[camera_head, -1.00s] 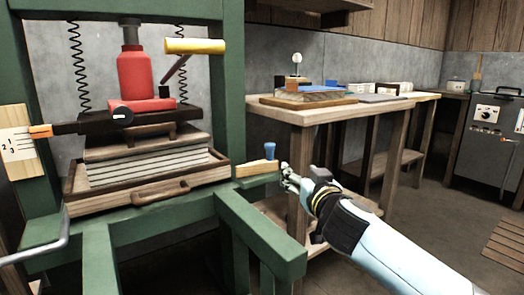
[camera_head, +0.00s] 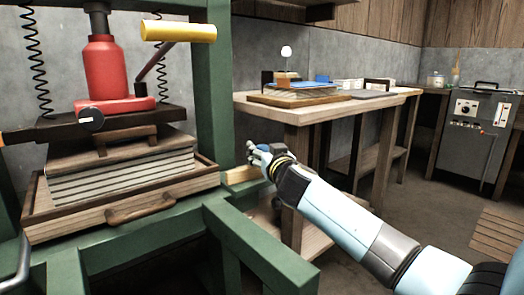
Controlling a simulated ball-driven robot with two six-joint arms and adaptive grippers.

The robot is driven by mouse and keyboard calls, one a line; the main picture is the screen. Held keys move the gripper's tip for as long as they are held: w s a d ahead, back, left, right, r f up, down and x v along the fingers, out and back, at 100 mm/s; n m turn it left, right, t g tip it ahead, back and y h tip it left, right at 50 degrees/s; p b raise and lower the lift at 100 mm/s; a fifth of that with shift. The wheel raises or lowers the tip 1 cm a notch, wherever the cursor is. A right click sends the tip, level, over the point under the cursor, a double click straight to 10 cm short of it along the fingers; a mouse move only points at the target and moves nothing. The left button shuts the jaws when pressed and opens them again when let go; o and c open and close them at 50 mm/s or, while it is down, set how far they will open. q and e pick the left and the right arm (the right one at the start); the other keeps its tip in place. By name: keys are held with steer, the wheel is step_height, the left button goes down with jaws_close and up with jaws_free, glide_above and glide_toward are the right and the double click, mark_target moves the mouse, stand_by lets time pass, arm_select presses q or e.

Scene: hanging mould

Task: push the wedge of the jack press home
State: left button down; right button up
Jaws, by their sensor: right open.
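The jack press is a green frame (camera_head: 262,243) with a red jack (camera_head: 106,68) above a stack of boards and sheets (camera_head: 125,175) in a wooden tray. A pale wooden wedge (camera_head: 238,176) juts out from the right side of the frame, just right of the green post. My right gripper (camera_head: 254,153) is open at the wedge's outer end and covers most of its blue knob. I cannot tell whether the fingers touch the knob or the wedge. My left gripper is out of view.
The jack's yellow-gripped lever (camera_head: 178,31) sticks out to the right, above my right gripper. A wooden workbench (camera_head: 290,112) with a framed mould and blocks stands behind my right arm. A grey cabinet (camera_head: 482,135) stands far right. The floor between is open.

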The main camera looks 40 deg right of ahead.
steer(key=shift+x, duration=0.9)
jaws_close()
